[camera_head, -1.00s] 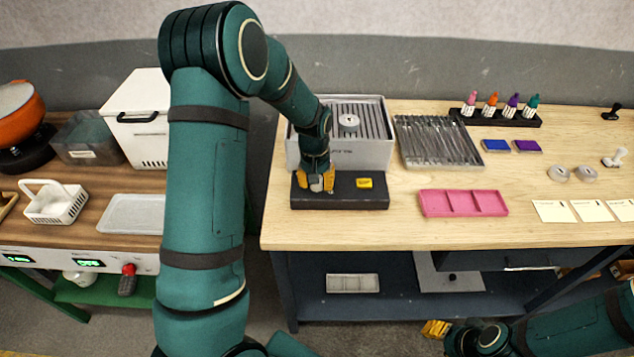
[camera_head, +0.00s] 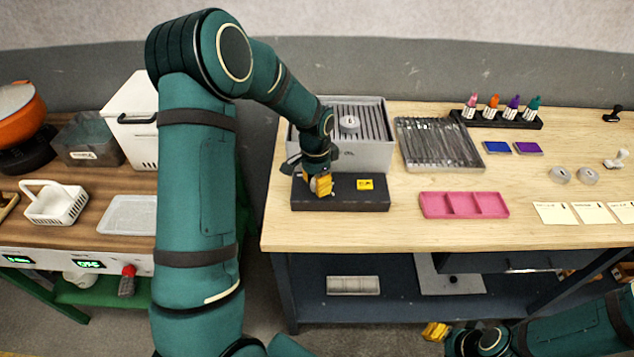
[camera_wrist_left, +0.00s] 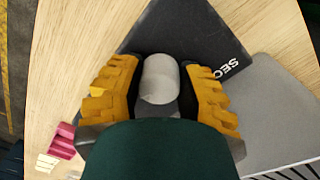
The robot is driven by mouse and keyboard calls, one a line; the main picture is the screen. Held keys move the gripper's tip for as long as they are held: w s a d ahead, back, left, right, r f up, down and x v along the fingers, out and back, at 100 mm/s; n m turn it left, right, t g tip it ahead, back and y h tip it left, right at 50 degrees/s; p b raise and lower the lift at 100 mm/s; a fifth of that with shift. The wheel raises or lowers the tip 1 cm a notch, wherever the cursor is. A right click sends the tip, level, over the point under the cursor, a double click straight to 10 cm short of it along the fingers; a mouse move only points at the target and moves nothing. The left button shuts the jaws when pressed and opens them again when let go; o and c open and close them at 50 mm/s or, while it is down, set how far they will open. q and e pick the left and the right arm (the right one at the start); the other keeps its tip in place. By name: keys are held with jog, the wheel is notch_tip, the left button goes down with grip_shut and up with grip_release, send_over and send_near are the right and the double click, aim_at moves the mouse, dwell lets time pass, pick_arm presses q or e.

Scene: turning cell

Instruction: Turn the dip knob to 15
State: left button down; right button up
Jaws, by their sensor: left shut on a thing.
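The dip knob (camera_wrist_left: 160,80) is a grey cylinder in the left wrist view, on a black control box whose top shows lettering. My left gripper (camera_wrist_left: 160,92) has its yellow fingers on both sides of the knob and is shut on it. In the head view my left gripper (camera_head: 321,186) is over the left part of the black box (camera_head: 345,203), and it hides the knob there. A small yellow display (camera_head: 365,184) sits on the right of the box; its reading is too small to tell. My right gripper (camera_head: 436,331) is low at the bottom right, in front of the table.
A grey slotted tank (camera_head: 372,153) stands behind the box. A tray of metal strips (camera_head: 440,143) and a pink divided tray (camera_head: 464,205) lie to the right. Small bottles (camera_head: 503,108) stand in a black rack at the back.

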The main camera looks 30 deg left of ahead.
pick_arm(q)
jog(key=shift+s+f+m, duration=0.1)
jog(key=shift+f+m, duration=0.05)
jog(key=shift+m, duration=0.45)
jog(key=c, duration=0.5)
grip_release()
jog(key=r, duration=1.2)
jog(key=shift+a+r, duration=0.1)
jog(key=shift+a, duration=0.15)
